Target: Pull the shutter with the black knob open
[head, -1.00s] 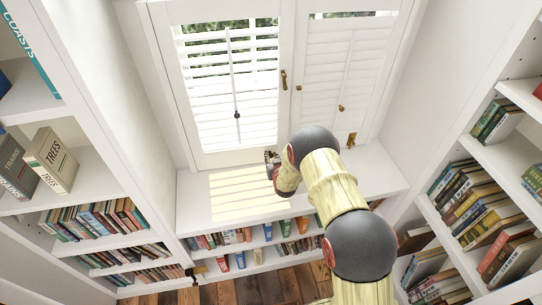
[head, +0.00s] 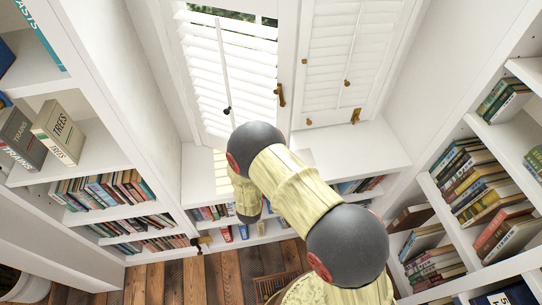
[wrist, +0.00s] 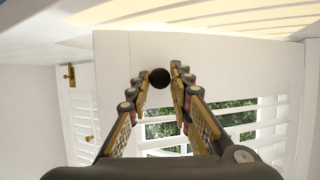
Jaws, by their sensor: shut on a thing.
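The black knob (wrist: 160,78) is round and sits on the white rail of the louvred shutter (wrist: 125,70) in the wrist view. My gripper (wrist: 160,77) has its two fingertips on either side of the knob and is shut on it. In the head view the left shutter (head: 205,85) stands at a slant, its right side swung out a little from the window. My own arm covers the gripper and the lower right of this shutter there. A small dark piece (head: 227,110) shows at the lower end of its tilt rod.
The right shutter (head: 345,65) has brass knobs and looks closed. A brass handle (head: 280,94) is at the middle. A white sill (head: 365,145) runs below, over low shelves of books. Tall bookcases stand left (head: 95,160) and right (head: 455,165). Plank floor (head: 170,280) is free in front.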

